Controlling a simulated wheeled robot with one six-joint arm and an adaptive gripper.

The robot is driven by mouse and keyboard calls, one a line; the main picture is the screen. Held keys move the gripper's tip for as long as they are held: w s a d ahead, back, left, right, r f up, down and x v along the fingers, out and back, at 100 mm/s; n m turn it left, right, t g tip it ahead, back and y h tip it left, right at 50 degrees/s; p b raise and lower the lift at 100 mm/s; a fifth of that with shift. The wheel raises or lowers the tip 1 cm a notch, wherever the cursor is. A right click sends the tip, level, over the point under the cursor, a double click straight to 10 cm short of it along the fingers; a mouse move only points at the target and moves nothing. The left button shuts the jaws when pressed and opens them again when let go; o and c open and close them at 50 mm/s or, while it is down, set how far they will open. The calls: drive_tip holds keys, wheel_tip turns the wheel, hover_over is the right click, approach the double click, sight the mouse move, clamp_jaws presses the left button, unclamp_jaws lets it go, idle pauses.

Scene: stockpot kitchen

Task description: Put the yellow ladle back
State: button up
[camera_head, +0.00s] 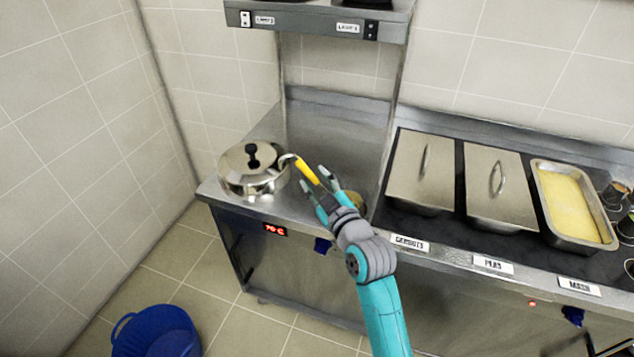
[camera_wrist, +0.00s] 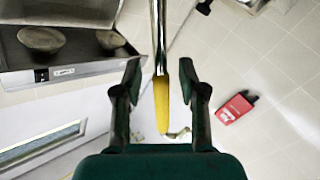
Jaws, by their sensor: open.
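The yellow ladle handle (camera_head: 307,170) leans out over the right rim of a lidded steel pot (camera_head: 240,182). Its bent metal end is at the pot's edge, and the bowl of the ladle is hidden. My gripper (camera_head: 315,180) is open at the lower end of the handle. In the wrist view the yellow handle (camera_wrist: 161,98) lies between my two spread fingers (camera_wrist: 159,75), with visible gaps on both sides. The ladle's metal shaft (camera_wrist: 158,35) runs up from it out of frame. The pot's lid (camera_head: 236,158) has a black knob.
The steel counter (camera_head: 325,118) is clear behind the pot. A shelf (camera_head: 312,22) hangs above it. To the right are two lidded pans (camera_head: 420,165) (camera_head: 497,185) and an open yellow-filled pan (camera_head: 568,205). A blue bucket (camera_head: 155,333) stands on the floor. A red box (camera_wrist: 236,108) shows in the wrist view.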

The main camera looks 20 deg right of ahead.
drive_tip(key=s+d, duration=0.2)
drive_tip(key=s, duration=1)
drive_tip(key=shift+w, duration=0.1)
drive_tip(key=s+f+m+g+h, duration=0.1)
drive_tip(key=s+f+m, duration=0.1)
drive_tip(key=s+f, duration=0.55)
drive_tip(key=s+f+m+g+h, duration=0.1)
drive_tip(key=s+f+m+h, duration=0.3)
drive_tip(key=s, duration=0.6)
drive_tip(key=s+m+g+y, duration=0.1)
drive_tip(key=s+y, duration=0.1)
drive_tip(key=s, duration=1.9)
drive_tip(key=shift+d+f+m, duration=0.3)
drive_tip(key=shift+f, duration=0.15)
drive_tip(key=shift+s, duration=0.1)
